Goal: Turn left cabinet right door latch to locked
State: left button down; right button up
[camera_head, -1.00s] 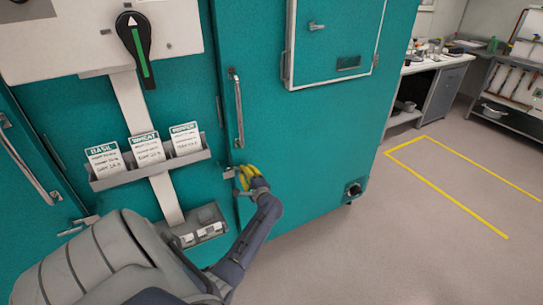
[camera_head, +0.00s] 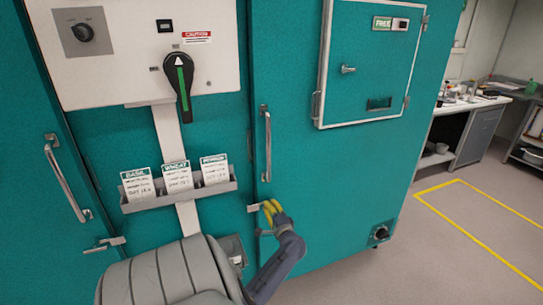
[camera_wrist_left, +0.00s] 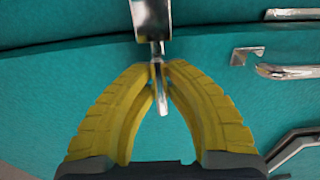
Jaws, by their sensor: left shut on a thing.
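The teal cabinet's right door (camera_head: 330,190) carries a vertical bar handle (camera_head: 266,145) and, below it, a small silver latch (camera_head: 253,208). My left gripper (camera_head: 270,210) has yellow fingers and is at this latch, just under the handle. In the left wrist view the latch (camera_wrist_left: 151,18) comes down from the top, and its narrow lever (camera_wrist_left: 158,72) sits between the yellow fingertips (camera_wrist_left: 160,68), which are closed on it. The fingers partly hide the latch in the head view, so its exact angle is hard to tell there. My right gripper is not in view.
A left door with its own handle (camera_head: 68,185) and latch (camera_head: 104,244) stands at the left. Between the doors are a white panel with a black switch (camera_head: 178,78) and a card rack (camera_head: 180,200). A small hatch (camera_head: 372,62) and open floor lie right.

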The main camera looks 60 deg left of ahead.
pick_arm(q)
jog(key=c, duration=1.4)
grip_release()
jog(key=shift+s+a, duration=0.15)
jog(key=shift+s, duration=0.15)
jog(key=shift+w+d, duration=0.15)
jog(key=shift+d, duration=0.15)
jog(key=s+d, duration=0.1)
jog(key=d, duration=1)
jog(key=shift+s+d, duration=0.2)
jog(key=shift+s, duration=0.1)
